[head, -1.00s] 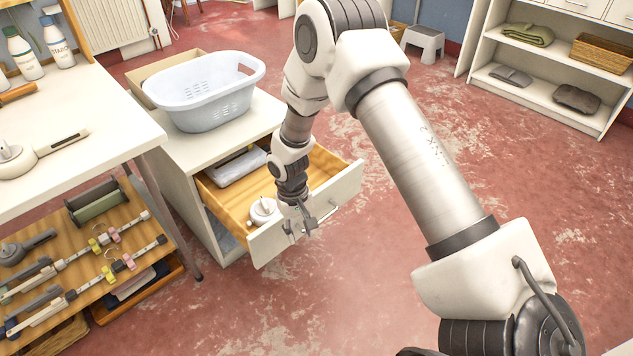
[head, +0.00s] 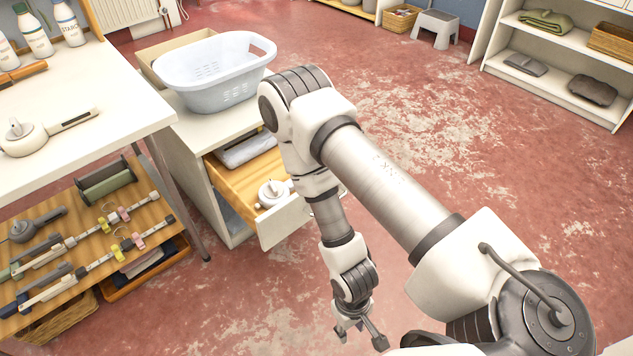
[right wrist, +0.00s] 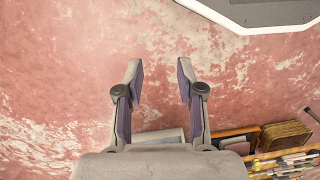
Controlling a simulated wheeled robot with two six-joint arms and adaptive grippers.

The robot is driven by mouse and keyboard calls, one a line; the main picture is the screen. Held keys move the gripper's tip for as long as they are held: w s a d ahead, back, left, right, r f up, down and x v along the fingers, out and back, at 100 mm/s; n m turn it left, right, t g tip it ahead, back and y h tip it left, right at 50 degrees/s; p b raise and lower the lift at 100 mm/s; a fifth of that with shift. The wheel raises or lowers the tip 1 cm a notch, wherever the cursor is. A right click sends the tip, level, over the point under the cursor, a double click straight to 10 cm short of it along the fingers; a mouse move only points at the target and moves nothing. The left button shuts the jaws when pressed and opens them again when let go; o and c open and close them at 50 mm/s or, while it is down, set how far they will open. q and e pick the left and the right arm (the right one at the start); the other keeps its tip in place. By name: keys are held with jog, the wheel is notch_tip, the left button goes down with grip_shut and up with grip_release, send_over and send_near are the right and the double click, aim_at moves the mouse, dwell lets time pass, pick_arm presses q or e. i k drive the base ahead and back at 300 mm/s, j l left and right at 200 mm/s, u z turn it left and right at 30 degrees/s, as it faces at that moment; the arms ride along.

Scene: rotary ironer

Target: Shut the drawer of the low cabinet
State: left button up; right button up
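The low cabinet (head: 185,135) stands left of centre in the head view, and its drawer is pulled well out. The drawer front (head: 283,222) is white and partly hidden behind my right arm, as is its handle. Inside the wooden drawer (head: 226,177) lie a grey folded item (head: 247,150) and a white round item (head: 272,192). My right gripper (head: 360,336) is open and empty, in front of the drawer and apart from it. In the right wrist view its two fingers (right wrist: 160,72) are spread over bare red floor. My left gripper is not in view.
A pale laundry basket (head: 212,75) sits on the cabinet top. A white table (head: 125,85) with a wooden lower shelf (head: 85,235) stands at the left. A grey step stool (head: 436,28) and white shelves (head: 555,80) are at the back. The red floor to the right is clear.

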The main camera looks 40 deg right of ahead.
aim_at(240, 186)
jog(key=i+z, duration=0.15)
jog(key=z, duration=0.3)
jog(key=i+z, duration=0.1)
jog(key=z, duration=0.35)
jog(key=i+j+z, duration=0.1)
jog(key=z, duration=0.35)
jog(key=i+j+u, duration=0.25)
jog(key=k+l, duration=0.05)
